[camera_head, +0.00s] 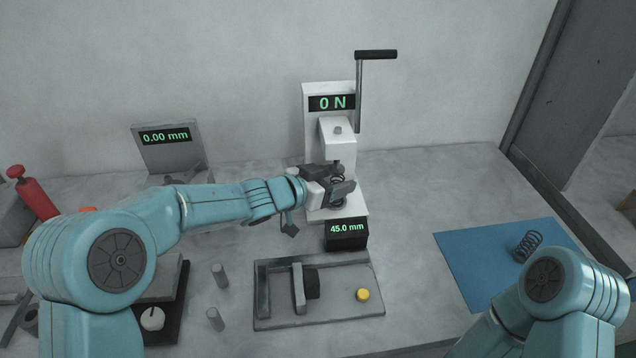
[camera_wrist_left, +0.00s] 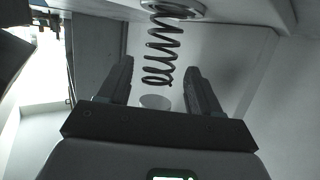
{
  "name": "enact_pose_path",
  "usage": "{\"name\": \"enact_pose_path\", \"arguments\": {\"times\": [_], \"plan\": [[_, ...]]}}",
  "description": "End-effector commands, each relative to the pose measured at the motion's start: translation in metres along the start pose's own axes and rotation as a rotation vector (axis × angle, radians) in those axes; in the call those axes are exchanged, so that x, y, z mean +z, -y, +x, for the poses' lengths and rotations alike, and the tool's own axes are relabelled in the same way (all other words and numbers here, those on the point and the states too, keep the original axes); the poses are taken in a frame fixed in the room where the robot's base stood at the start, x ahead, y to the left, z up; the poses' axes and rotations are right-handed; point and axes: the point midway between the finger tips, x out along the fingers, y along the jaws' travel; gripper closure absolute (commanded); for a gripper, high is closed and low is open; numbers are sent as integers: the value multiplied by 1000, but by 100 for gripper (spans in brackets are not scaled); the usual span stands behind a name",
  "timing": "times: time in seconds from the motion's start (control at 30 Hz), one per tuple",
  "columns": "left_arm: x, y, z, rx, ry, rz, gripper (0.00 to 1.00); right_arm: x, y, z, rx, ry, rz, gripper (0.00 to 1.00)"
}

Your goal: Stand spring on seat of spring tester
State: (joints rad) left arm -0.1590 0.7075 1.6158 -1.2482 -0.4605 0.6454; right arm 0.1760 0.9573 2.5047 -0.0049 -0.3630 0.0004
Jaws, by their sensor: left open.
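The white spring tester (camera_head: 312,135) stands against the back wall, its top display reading 0 N. My left gripper (camera_head: 340,188) is at the tester, between its ram and its base (camera_head: 355,213). A dark coil spring (camera_head: 338,203) is there, partly hidden by the fingers. In the left wrist view the spring (camera_wrist_left: 162,45) lies between the two fingers of the left gripper (camera_wrist_left: 160,72), which are open with gaps on both sides. One spring end meets a round metal plate (camera_wrist_left: 180,8); I cannot tell if this is the seat. My right gripper is out of view.
Another dark spring (camera_head: 527,246) lies on a blue mat (camera_head: 465,262) at the right. A 45.0 mm display (camera_head: 347,229) sits below the tester. A grey tray (camera_head: 262,290) with a yellow knob (camera_head: 362,295) is in front. A 0.00 mm gauge (camera_head: 165,150) stands left.

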Motion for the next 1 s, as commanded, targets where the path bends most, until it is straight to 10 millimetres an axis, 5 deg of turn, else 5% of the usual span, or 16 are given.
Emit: {"name": "enact_pose_path", "arguments": {"times": [0.3, 0.5, 1.0], "plan": [[-1, 2, -74, -5, 0, -2, 36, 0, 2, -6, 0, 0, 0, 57], [0, 1, -105, -2, 0, -2, 36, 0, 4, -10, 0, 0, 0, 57], [1, 0, -113, -1, 0, -1, 36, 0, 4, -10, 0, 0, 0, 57]]}}
